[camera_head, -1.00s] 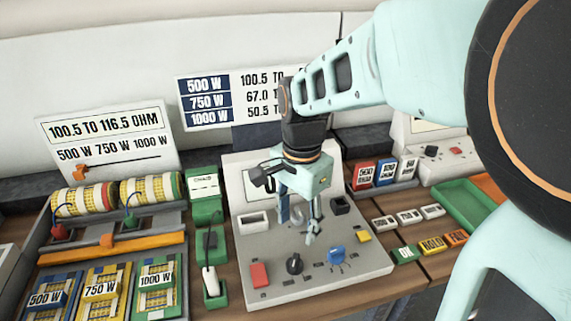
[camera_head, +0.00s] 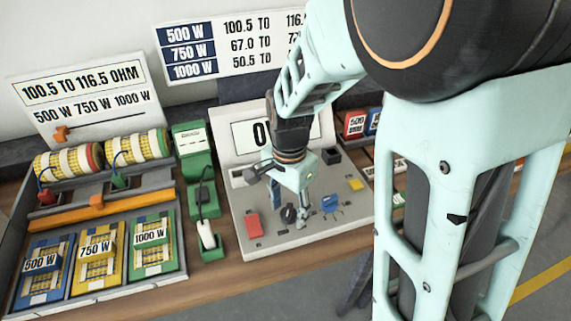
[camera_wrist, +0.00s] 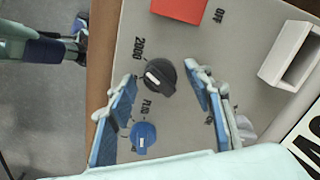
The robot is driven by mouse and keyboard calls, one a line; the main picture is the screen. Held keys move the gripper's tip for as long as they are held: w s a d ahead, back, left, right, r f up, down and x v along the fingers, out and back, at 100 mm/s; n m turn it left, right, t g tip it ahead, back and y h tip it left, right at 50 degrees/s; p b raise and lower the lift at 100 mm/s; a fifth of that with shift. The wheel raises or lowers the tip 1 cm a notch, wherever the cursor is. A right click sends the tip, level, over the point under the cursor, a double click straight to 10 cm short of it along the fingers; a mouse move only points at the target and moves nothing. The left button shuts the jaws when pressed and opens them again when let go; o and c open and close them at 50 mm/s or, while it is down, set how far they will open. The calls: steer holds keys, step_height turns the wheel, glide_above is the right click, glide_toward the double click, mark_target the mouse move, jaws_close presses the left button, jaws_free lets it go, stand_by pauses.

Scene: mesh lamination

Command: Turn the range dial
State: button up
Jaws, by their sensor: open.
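A grey meter panel (camera_head: 262,243) carries a black dial (camera_head: 289,214) with a white pointer mark and a blue dial (camera_head: 329,203). In the wrist view, "2000" is printed beside the black dial (camera_wrist: 160,76), and the blue dial (camera_wrist: 143,132) sits closer to the bottom edge. My gripper (camera_head: 296,220) is open and points down over the panel. In the wrist view, my gripper's (camera_wrist: 164,78) blue-padded fingers stand on either side of the black dial, with visible gaps. I cannot tell whether the fingertips are level with it.
A red block (camera_head: 252,225) is left of the black dial, and a yellow one (camera_head: 356,185) is at the panel's right. A white-framed slot (camera_wrist: 290,55) shows in the wrist view. A green holder with a white probe (camera_head: 208,240) stands left of the panel.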

steer(key=shift+f, duration=0.1)
steer(key=shift+c, duration=0.4)
steer(key=c, duration=1.1)
steer(key=shift+n, duration=0.3)
steer(key=n, duration=1.1)
steer(key=shift+n, duration=0.3)
steer(key=o, duration=1.2)
